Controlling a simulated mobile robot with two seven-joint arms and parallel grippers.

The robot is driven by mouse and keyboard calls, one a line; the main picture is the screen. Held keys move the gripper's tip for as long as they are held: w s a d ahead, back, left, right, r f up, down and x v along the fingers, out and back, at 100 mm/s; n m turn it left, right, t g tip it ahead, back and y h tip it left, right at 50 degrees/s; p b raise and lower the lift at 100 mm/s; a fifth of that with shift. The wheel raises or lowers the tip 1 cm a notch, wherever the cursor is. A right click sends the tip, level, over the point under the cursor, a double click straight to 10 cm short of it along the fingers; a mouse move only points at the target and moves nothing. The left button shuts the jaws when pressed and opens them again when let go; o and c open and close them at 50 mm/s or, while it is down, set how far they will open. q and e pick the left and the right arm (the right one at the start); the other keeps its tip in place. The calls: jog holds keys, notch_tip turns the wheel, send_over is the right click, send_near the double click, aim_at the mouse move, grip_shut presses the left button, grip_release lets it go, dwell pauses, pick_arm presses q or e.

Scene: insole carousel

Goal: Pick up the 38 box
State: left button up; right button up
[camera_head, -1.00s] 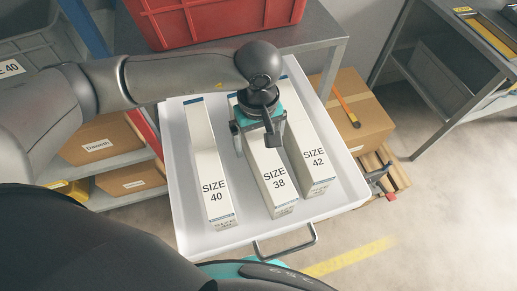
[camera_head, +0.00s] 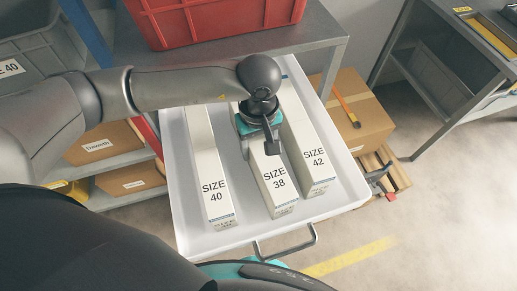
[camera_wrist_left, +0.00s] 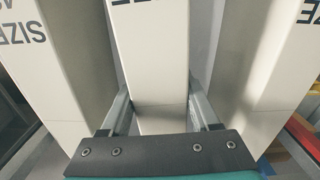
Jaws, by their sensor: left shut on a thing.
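The size 38 box (camera_head: 274,183) is a long white box lying in the white tray (camera_head: 185,215), between the size 40 box (camera_head: 213,180) and the size 42 box (camera_head: 312,150). My left gripper (camera_head: 258,146) is over the 38 box from above, shut on its sides. In the left wrist view the 38 box (camera_wrist_left: 150,60) stands between the two fingers (camera_wrist_left: 160,120). The 40 box (camera_wrist_left: 60,70) and the 42 box (camera_wrist_left: 265,65) show on either side there. The gripper hides the far part of the 38 box in the head view. My right gripper is not in view.
The tray has a metal handle (camera_head: 287,247) at its front. A red crate (camera_head: 210,18) stands on the grey table behind. Cardboard boxes (camera_head: 355,112) are at the right, and more are on the left shelves. Bare tray floor lies left of the 38 box.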

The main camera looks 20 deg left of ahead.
pick_arm(q)
grip_shut()
